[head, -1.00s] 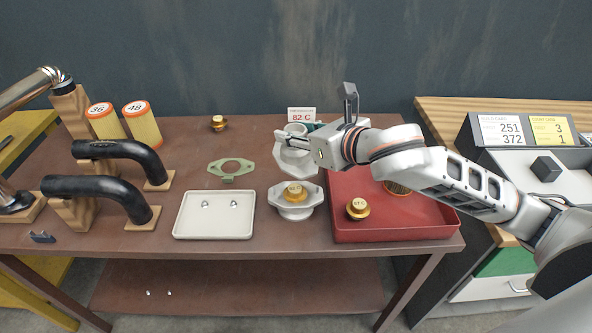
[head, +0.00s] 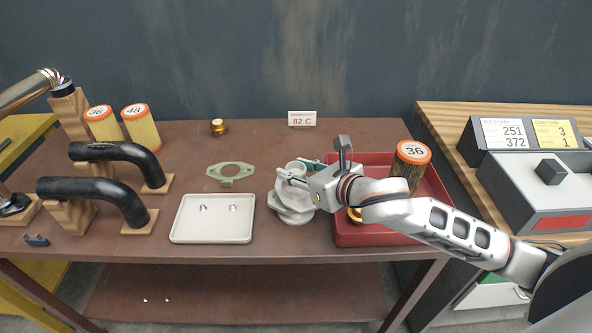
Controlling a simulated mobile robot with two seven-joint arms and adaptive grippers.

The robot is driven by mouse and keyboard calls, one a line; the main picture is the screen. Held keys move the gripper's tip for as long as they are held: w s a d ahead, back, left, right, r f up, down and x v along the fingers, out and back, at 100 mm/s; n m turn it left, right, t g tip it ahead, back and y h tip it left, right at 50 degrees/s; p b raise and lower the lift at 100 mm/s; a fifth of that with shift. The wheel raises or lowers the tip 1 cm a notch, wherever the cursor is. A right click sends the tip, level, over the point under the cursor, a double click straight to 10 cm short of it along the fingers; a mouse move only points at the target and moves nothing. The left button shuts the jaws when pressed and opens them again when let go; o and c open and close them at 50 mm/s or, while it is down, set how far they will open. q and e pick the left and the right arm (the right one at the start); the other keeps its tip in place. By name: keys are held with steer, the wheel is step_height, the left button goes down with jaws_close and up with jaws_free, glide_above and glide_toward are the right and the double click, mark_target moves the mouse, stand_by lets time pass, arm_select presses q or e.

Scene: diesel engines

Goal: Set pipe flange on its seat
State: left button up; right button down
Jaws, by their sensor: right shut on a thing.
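The pipe flange (head: 296,170) is a pale grey casting with a round neck. My right gripper (head: 290,178) is shut on it, coming in from the right. The flange is directly over its seat, a grey housing (head: 295,217) on the brown table, right of the white tray. The brass piece in the seat is now hidden behind the flange and gripper. I cannot tell whether flange and housing touch. My left gripper is not in view.
A red tray (head: 388,239) lies under my right arm, holding a dark filter marked 36 (head: 410,168) and a partly hidden brass piece (head: 354,214). The white tray (head: 212,232) holds two small bolts. A green gasket (head: 231,183) and an "82 C" card (head: 302,118) lie behind.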

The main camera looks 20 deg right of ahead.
steer(key=shift+f, duration=0.15)
steer(key=shift+f, duration=0.35)
steer(key=shift+f, duration=0.1)
steer(key=c, duration=1.5)
jaws_free()
steer(key=shift+o, duration=0.2)
